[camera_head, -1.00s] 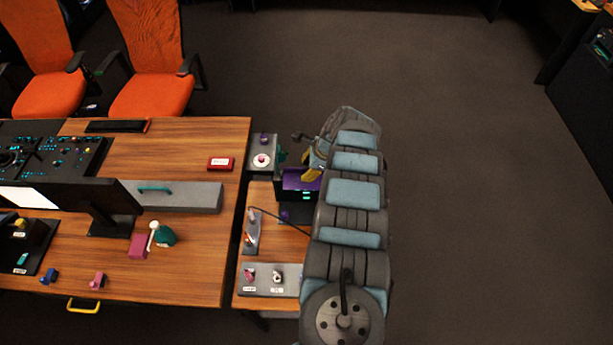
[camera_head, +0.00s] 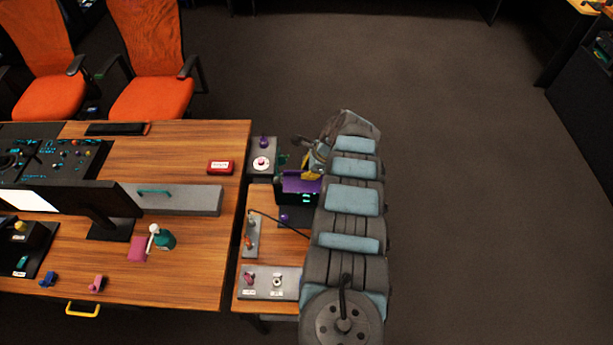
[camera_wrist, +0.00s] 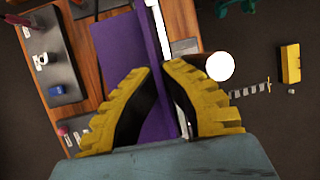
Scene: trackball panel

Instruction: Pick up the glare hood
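The glare hood (camera_head: 302,184) is a purple piece over a dark unit with small green lights, on the narrow side table. In the wrist view its purple wall (camera_wrist: 118,48) runs up between the yellow fingers of my gripper (camera_wrist: 157,70). The fingertips are close together, one on each side of the hood's edge, and look shut on it. In the head view my gripper (camera_head: 312,170) reaches the hood from the right; my arm hides part of it. I cannot tell whether the hood is lifted.
A grey panel with a purple knob and round button (camera_head: 262,158) sits behind the hood. A grey panel with small controls (camera_head: 270,283) lies at the front. A dark cable (camera_head: 278,222) crosses the side table. The wooden desk (camera_head: 190,250) is left; open floor lies right.

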